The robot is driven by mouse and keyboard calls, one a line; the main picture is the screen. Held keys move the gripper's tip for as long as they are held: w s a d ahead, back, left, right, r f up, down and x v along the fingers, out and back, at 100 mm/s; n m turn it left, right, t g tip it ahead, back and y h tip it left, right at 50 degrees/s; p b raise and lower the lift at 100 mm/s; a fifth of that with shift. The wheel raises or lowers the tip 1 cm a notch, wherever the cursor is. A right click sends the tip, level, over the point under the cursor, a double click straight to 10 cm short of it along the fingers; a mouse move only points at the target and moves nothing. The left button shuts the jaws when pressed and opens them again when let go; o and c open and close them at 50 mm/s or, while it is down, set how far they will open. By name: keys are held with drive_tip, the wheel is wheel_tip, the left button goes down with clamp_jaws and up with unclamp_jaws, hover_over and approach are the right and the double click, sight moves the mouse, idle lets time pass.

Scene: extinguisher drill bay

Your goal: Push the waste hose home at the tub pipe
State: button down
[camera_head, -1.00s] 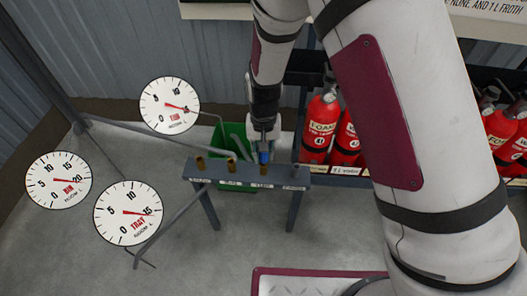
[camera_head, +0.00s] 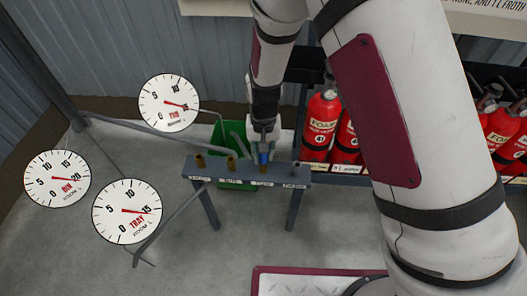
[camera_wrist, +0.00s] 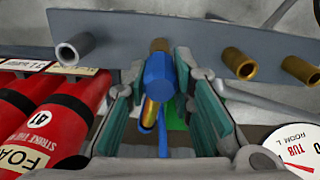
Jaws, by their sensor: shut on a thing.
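My gripper (camera_head: 264,138) is over the grey rail in the head view, at the third pipe from the left. In the wrist view my gripper (camera_wrist: 159,78) has its teal pads shut on the blue hose end (camera_wrist: 159,72). The blue end also shows in the head view (camera_head: 264,157). It lines up with a brass pipe (camera_wrist: 160,45) on the rail and appears to meet it; how far it is on the pipe I cannot tell. The rail labels are too small to read, so I cannot tell which pipe is the tub's.
The grey rail (camera_head: 215,177) carries other brass pipes (camera_wrist: 238,63) and a grey one (camera_wrist: 75,48). A green bin (camera_head: 229,135) stands behind it. Red extinguishers (camera_head: 320,125) stand right. Dials marked TUB (camera_head: 169,102), BIN (camera_head: 57,178) and TRAY (camera_head: 127,211) are at left.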

drive_tip(key=c, duration=1.3)
unclamp_jaws()
wheel_tip(320, 180, up, 12)
drive_tip(key=shift+f, duration=0.1)
